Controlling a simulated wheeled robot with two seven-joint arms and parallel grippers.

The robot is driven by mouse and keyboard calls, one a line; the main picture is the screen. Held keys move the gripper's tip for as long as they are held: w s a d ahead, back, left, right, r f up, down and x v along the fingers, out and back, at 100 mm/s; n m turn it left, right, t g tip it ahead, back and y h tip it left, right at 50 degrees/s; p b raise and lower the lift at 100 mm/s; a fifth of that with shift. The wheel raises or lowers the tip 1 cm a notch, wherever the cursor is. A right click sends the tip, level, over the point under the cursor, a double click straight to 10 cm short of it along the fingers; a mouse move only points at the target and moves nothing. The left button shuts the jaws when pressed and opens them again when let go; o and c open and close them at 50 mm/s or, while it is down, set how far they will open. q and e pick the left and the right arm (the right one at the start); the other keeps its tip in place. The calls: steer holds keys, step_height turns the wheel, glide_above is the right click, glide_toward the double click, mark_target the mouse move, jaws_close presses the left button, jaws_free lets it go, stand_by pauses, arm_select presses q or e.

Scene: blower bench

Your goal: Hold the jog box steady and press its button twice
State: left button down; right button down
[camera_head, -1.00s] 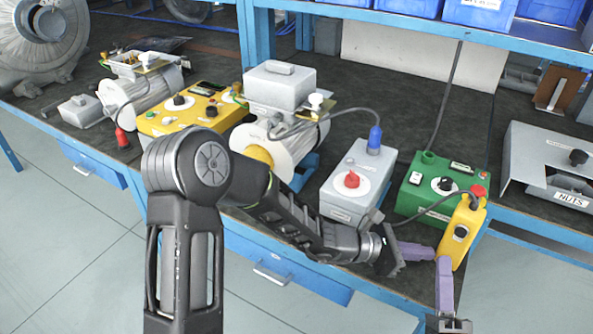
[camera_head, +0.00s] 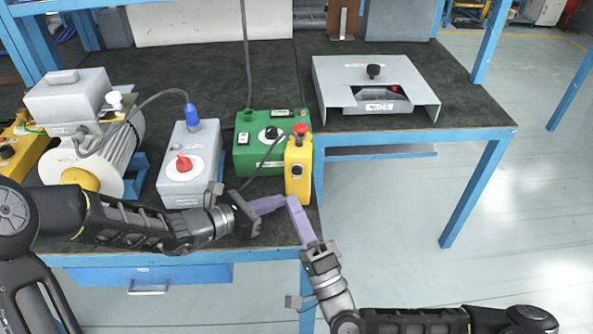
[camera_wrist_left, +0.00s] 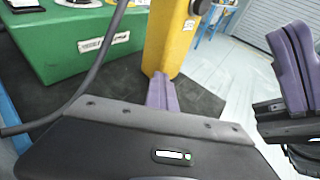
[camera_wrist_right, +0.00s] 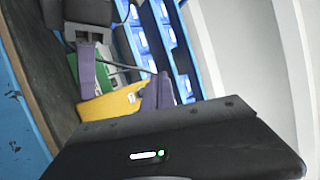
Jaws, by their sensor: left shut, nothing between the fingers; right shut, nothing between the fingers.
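The jog box (camera_head: 298,168) is yellow, with a red knob on top and dark round buttons on its front. It stands upright near the bench's front right corner, beside the green box. My left gripper (camera_head: 284,200) is shut and empty, its purple fingers just in front of the jog box's lower part. My right gripper (camera_head: 292,199) is also shut and empty, its tip close to the left one. The jog box also shows in the left wrist view (camera_wrist_left: 167,40) and right wrist view (camera_wrist_right: 112,103). Whether either fingertip touches it, I cannot tell.
A cable runs beside the jog box. Left of it stand a green control box (camera_head: 262,152), a grey box with a red knob (camera_head: 190,150) and a motor (camera_head: 110,150). A grey metal cover (camera_head: 340,75) lies behind right. Open floor (camera_head: 400,225) is at the right.

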steer(key=shift+w+d, duration=0.25)
steer(key=shift+w, duration=1.1)
steer(key=shift+w+d, duration=0.2)
steer(key=shift+w, duration=1.1)
steer(key=shift+w, duration=0.2)
steer(key=shift+w, duration=0.2)
steer(key=shift+w+d, duration=0.15)
steer(key=shift+w, duration=0.4)
stand_by(0.9)
stand_by(1.2)
steer(key=shift+s, duration=1)
steer(key=shift+s+a, duration=0.2)
steer(key=shift+s, duration=0.6)
steer(key=shift+s+a, duration=0.2)
steer(key=shift+s, duration=0.65)
steer(key=shift+s+a, duration=0.2)
steer(key=shift+s, duration=0.6)
